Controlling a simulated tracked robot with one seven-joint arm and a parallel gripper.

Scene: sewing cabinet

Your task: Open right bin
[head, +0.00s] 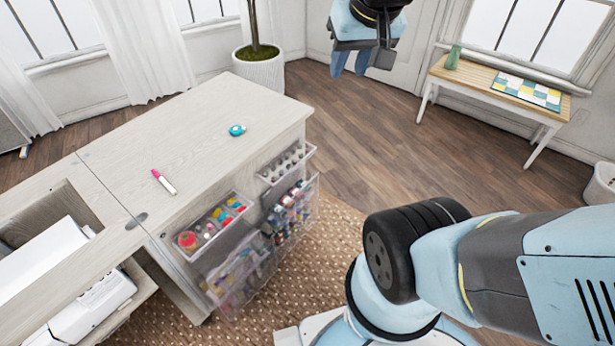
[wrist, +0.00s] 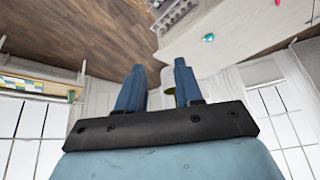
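The sewing cabinet (head: 130,130) has clear bins on its right-hand face. The right side has an upper bin (head: 287,162) with rows of small items and a larger clear bin (head: 291,212) of colourful items below it. The left side has an upper bin (head: 214,226) with red and yellow items and a lower clear bin (head: 238,275). I cannot tell whether the lower bins are tilted out. My gripper (head: 349,66) is high beyond the cabinet's far right corner, away from the bins. In the wrist view its two blue fingers (wrist: 158,66) are apart with nothing between them.
A pink-and-white marker (head: 164,182) and a teal round item (head: 237,130) lie on the cabinet top. A white sewing machine (head: 70,285) is at lower left. A potted plant (head: 259,70) stands behind. A side table (head: 495,85) is at right. Open floor lies right of the cabinet.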

